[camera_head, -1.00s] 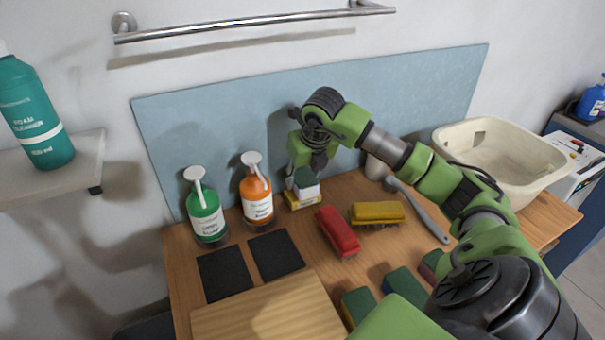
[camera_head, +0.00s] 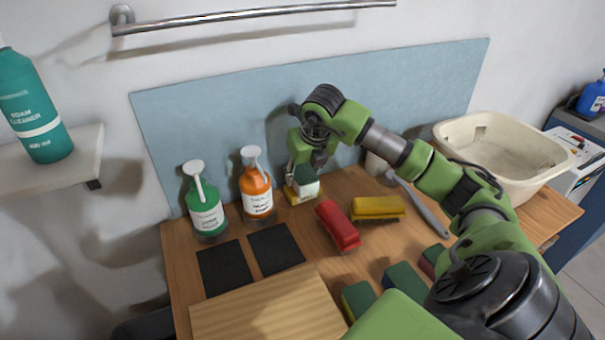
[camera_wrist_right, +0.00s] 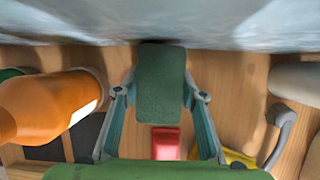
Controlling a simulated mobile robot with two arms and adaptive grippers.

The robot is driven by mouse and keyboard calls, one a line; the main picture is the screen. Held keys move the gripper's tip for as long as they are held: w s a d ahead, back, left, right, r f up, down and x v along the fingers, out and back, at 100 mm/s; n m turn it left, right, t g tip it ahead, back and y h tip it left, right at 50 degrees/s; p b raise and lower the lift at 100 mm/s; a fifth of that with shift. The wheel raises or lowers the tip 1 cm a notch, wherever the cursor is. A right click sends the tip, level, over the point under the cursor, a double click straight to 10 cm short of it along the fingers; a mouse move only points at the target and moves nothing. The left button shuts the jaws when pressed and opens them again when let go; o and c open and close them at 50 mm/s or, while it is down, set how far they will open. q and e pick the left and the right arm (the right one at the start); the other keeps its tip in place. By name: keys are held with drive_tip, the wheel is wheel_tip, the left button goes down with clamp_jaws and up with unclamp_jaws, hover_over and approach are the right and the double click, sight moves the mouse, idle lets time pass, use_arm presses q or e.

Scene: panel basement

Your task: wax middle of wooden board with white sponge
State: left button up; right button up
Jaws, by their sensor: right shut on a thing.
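The white sponge (camera_head: 308,190) has a dark green pad on top; the pad fills the middle of the right wrist view (camera_wrist_right: 160,95). My right gripper (camera_head: 304,170) is shut on the sponge from both sides, pointing down near the blue back panel. Right under the sponge is a yellow and white item (camera_head: 292,196), mostly hidden; I cannot tell whether they touch. The wooden board (camera_head: 265,310) lies at the front of the table, bare and apart from the gripper. My left gripper is not in view.
An orange bottle (camera_head: 257,190) and a green bottle (camera_head: 205,205) stand left of the gripper. Black pads (camera_head: 275,249) lie behind the board. A red brush (camera_head: 339,226), a yellow brush (camera_head: 378,207) and other sponges (camera_head: 402,281) lie to the right. A cream basin (camera_head: 500,155) stands far right.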

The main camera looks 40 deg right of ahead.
sight(300, 167)
drive_tip(key=shift+s+f+b, duration=0.1)
drive_tip(key=shift+f+b, duration=0.35)
drive_tip(key=shift+f, duration=0.05)
idle(1.4)
drive_tip(key=shift+r+p, duration=2.45)
drive_tip(key=shift+r, duration=1.2)
drive_tip(key=shift+f, duration=0.15)
